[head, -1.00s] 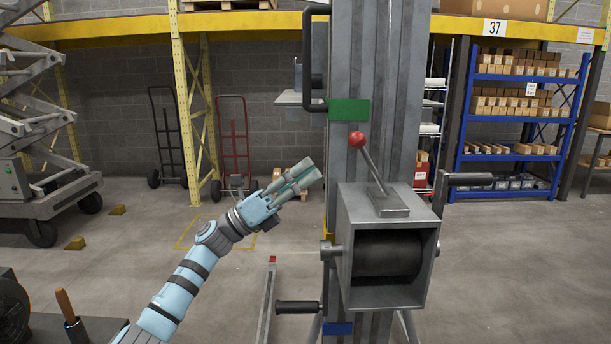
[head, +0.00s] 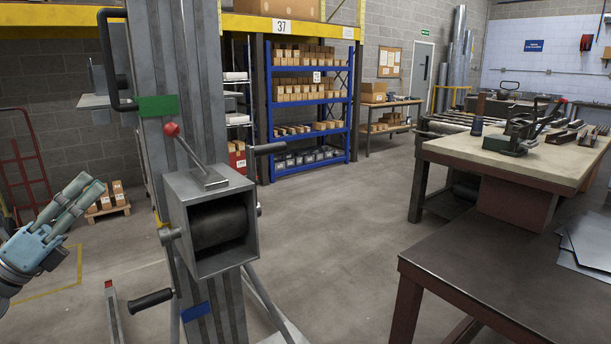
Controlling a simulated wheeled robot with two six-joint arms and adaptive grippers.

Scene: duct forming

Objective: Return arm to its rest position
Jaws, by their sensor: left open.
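My left gripper (head: 84,196) shows at the left edge of the head view, pale blue with grey-green fingers pointing up and to the right. It is open and holds nothing. It is apart from the grey lift mast (head: 188,120), which stands to its right. The mast carries a winch box (head: 211,221) with a dark drum and a lever with a red knob (head: 171,130). Most of my left arm is out of the picture. My right arm and gripper are not in view.
A dark metal table (head: 500,270) is at the lower right, with a wooden-topped workbench (head: 510,163) holding tools behind it. A crank handle (head: 150,300) sticks out from the mast. Blue shelves (head: 310,105) stand at the back. The middle floor (head: 340,220) is clear.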

